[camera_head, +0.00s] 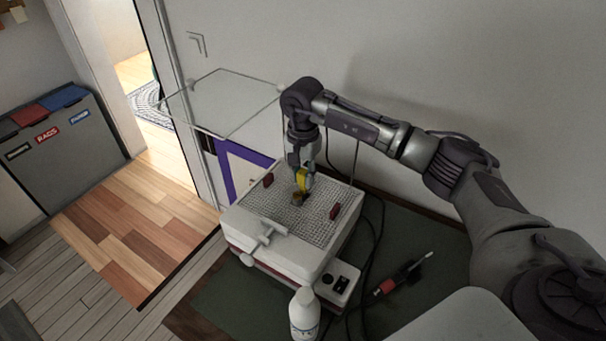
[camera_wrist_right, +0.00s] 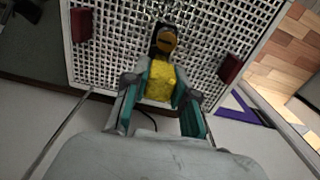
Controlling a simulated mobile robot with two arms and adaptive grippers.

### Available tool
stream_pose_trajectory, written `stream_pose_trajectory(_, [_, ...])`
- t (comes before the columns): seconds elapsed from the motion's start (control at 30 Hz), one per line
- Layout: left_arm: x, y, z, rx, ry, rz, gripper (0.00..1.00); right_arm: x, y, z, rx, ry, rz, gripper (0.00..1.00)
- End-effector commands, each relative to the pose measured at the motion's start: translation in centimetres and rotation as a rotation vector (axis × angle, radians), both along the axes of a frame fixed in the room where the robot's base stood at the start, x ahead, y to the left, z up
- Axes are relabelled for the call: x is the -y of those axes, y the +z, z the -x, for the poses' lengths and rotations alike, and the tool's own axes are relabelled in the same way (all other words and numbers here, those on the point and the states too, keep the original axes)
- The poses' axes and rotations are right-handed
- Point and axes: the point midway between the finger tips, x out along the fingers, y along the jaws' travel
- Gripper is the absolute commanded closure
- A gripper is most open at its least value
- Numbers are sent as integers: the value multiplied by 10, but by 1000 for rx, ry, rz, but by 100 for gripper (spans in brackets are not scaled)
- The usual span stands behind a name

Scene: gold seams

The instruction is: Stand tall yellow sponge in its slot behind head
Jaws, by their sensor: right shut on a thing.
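My right gripper (camera_head: 302,176) is above the mesh top (camera_head: 262,205) of a white box-shaped machine (camera_head: 275,252). It is shut on the yellow sponge (camera_head: 306,183). In the right wrist view the sponge (camera_wrist_right: 158,84) sits between the teal-padded fingers. Just beyond it is a small dark piece with a rounded tan front (camera_wrist_right: 166,40), perhaps the head; in the head view it shows as a brown lump (camera_head: 297,198). I cannot make out the slot, nor whether the sponge touches the mesh. My left gripper is not in view.
Two dark red blocks (camera_head: 268,180) (camera_head: 335,211) stand on the mesh. A clear panel (camera_head: 225,100) rises behind. A white bottle (camera_head: 303,315), cables and a red-and-black tool (camera_head: 400,275) are near the machine on the green mat (camera_head: 420,245). Grey bins (camera_head: 60,145) stand left.

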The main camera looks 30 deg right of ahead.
Motion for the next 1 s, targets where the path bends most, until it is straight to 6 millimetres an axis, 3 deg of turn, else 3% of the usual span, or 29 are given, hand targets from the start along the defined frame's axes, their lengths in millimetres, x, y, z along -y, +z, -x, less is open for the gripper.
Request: stream_pose_trajectory(1.0, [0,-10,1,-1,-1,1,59,0,-12,0,0,0,0,88])
